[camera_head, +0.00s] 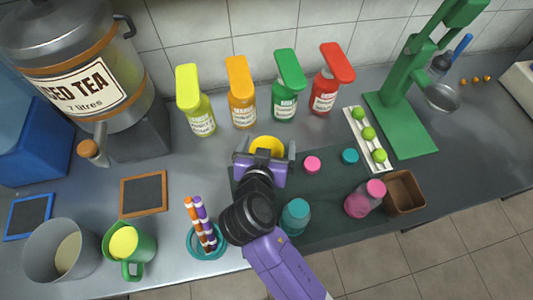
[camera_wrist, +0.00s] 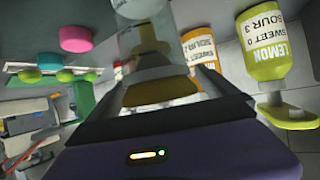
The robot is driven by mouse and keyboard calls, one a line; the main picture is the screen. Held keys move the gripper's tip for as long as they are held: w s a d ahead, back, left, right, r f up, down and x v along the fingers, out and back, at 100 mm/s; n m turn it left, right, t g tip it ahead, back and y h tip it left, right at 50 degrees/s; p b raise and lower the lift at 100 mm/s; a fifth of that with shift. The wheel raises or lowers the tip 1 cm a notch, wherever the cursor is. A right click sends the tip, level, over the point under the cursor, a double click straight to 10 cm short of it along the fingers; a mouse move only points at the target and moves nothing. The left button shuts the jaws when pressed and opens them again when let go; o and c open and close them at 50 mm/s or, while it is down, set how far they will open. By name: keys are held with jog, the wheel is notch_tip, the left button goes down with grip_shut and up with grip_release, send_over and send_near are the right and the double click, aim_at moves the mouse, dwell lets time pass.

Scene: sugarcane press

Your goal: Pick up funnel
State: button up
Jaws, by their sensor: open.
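The yellow funnel (camera_head: 266,144) shows at the middle of the counter in the head view, partly hidden by my gripper (camera_head: 264,155). My gripper is open, with its two fingers on either side of the funnel's near part. The wrist view is upside down; there a yellow funnel-like shape (camera_wrist: 160,88) lies between the dark fingers, in line with a clear, pale cylinder (camera_wrist: 150,42). I cannot tell whether either finger touches the funnel. What lies under the funnel is hidden in the head view.
Yellow (camera_head: 201,115), orange (camera_head: 241,104), green (camera_head: 285,98) and red (camera_head: 325,92) bottles stand behind the funnel. A teal-capped bottle (camera_head: 295,217) and a pink-capped bottle (camera_head: 360,201) stand on the dark mat (camera_head: 325,228). A teal holder (camera_head: 194,243) stands left of my arm.

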jog(key=shift+w+f, duration=0.15)
jog(key=shift+w, duration=0.05)
jog(key=c, duration=1.4)
